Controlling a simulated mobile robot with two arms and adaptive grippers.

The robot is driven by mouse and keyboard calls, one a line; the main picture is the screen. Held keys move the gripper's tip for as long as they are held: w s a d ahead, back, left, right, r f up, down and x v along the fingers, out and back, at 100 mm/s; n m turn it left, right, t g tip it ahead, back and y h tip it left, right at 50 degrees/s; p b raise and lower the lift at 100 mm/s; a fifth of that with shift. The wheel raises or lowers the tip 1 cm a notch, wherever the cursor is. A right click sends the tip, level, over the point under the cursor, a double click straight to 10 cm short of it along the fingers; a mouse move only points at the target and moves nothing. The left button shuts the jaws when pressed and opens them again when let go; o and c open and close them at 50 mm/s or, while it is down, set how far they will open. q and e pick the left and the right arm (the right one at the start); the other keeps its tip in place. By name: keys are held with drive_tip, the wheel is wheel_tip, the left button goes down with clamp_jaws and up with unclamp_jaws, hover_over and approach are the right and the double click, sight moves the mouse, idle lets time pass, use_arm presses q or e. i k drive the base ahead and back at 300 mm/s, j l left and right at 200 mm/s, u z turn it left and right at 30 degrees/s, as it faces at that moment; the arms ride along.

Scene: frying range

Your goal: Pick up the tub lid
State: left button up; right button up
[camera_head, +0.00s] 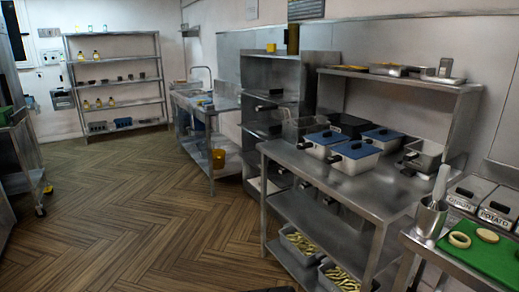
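Several pale tubs with blue tops stand on the steel table at centre right. One blue top (325,137) is at the left, one (356,149) at the front and one (382,134) behind. The blue tops look like lids lying flat on the tubs. A pale tub wall (352,167) shows below the front one. Metal containers labelled ONION (465,194) and POTATO (497,212) stand at the right edge. I cannot tell which lid the task means. Neither of my grippers can be made out in view.
A green board (484,256) with onion rings and a metal cup (431,217) are at the lower right. Baskets of cut food (300,245) sit on the table's bottom shelf. A shelf rack (115,80) stands far left. The wooden floor (150,210) is open.

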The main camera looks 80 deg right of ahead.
sight(325, 138)
drive_tip(key=l+z, duration=0.1)
drive_tip(key=z, duration=0.35)
drive_tip(key=l+z, duration=0.15)
drive_tip(key=z, duration=0.25)
drive_tip(key=l+z, duration=0.15)
drive_tip(key=z, duration=0.3)
drive_tip(key=l+z, duration=0.15)
drive_tip(key=z, duration=0.25)
drive_tip(key=l+z, duration=0.1)
drive_tip(key=z, duration=0.35)
